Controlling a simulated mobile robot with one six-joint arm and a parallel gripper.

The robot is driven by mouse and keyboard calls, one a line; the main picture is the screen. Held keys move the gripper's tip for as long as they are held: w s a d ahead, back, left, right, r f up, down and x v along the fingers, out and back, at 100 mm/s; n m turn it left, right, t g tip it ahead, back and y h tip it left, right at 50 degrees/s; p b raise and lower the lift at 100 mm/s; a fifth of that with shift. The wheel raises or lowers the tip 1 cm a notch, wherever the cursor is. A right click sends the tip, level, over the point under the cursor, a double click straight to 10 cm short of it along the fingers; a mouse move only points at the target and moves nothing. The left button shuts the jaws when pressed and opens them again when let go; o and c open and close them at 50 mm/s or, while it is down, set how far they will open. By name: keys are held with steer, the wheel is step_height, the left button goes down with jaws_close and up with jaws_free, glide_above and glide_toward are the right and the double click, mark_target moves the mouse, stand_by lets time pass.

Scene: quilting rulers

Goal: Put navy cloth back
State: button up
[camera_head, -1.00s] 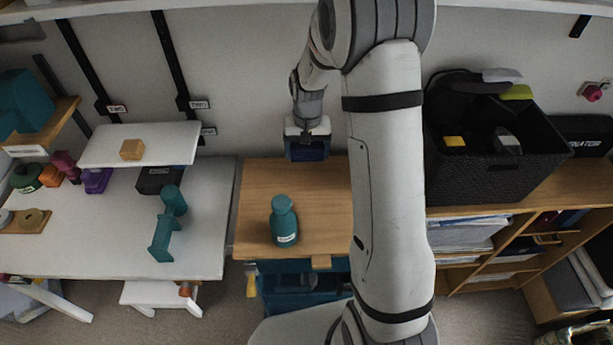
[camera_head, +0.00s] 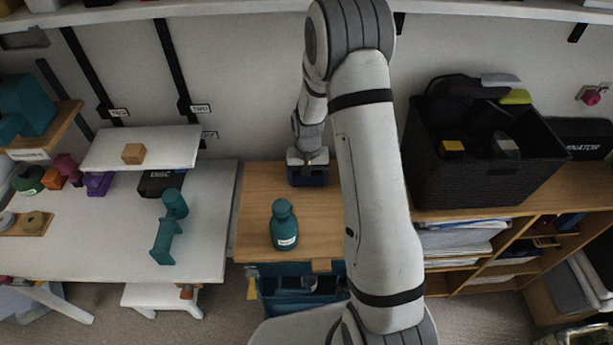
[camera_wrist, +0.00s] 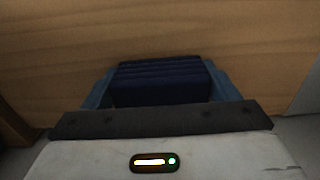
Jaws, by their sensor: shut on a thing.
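The navy cloth (camera_head: 312,179) is a dark blue folded block at the back of the wooden top (camera_head: 252,205). My gripper (camera_head: 307,166) points down over it and is shut on it. In the wrist view the navy cloth (camera_wrist: 160,82) shows ridged folds between two lighter blue side pieces, with wood grain beyond. I cannot tell whether its underside touches the wood. My gripper's body hides part of it.
A teal bottle (camera_head: 284,226) stands on the wooden top in front of the cloth. A blue open bin (camera_head: 268,293) is below the front edge. A black basket (camera_head: 485,178) stands to the right, beyond my arm. A white table (camera_head: 105,248) is at left.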

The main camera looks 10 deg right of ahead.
steer(key=shift+f, duration=0.25)
steer(key=o, duration=1.1)
steer(key=shift+r, duration=0.15)
